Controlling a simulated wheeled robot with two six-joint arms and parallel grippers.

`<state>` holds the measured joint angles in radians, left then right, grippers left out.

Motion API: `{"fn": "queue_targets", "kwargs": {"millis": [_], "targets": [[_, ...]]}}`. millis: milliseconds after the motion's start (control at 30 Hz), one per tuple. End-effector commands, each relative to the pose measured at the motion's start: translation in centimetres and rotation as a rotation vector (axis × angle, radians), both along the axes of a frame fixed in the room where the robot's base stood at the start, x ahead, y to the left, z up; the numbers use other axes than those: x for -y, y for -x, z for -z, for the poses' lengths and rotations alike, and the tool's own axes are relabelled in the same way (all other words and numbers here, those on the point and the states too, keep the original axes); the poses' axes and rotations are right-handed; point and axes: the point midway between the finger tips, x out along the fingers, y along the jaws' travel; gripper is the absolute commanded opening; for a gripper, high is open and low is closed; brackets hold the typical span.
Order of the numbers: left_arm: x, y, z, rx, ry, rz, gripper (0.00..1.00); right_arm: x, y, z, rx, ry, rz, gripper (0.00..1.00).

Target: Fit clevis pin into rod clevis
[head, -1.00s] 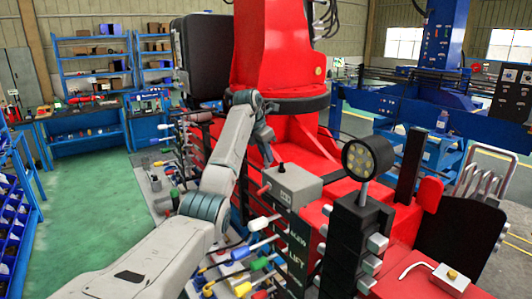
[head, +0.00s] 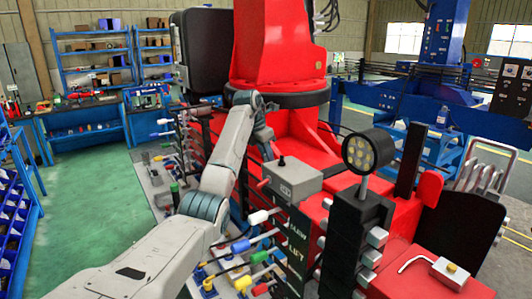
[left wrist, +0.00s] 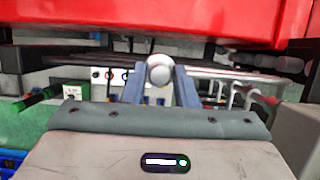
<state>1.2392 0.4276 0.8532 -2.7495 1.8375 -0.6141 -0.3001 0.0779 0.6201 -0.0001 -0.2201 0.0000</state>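My left gripper (head: 268,150) points down beside the red crane column, just above a grey box (head: 293,181) with a dark knob on top. In the left wrist view its two blue-grey fingers (left wrist: 160,84) stand on either side of a pale, round-ended piece (left wrist: 159,72). They appear to touch it on both sides. It may be the clevis pin; its far end is hidden. I cannot make out the rod clevis in either view. My right gripper does not show.
A row of levers with coloured knobs (head: 240,246) stands below the grey box. A round lamp (head: 370,150) on a black post stands to the right. A small grey block (head: 452,273) lies on the red deck at lower right. The green floor (head: 95,205) at left is clear.

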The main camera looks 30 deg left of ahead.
Motion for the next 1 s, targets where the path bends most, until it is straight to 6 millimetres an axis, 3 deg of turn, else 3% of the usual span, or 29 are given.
{"fn": "queue_targets", "kwargs": {"millis": [33,100,567,1000], "targets": [[0.0,0.0,-0.1,0.001,0.0,0.0,0.36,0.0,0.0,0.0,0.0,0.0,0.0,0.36],[0.0,0.0,-0.1,0.001,0.0,0.0,0.46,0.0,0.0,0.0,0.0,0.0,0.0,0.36],[0.0,0.0,-0.2,0.0,0.0,0.0,0.46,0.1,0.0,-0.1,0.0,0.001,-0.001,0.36],[-0.5,1.0,-3.0,0.002,-0.001,-0.001,0.46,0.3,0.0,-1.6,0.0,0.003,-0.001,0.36]]}}
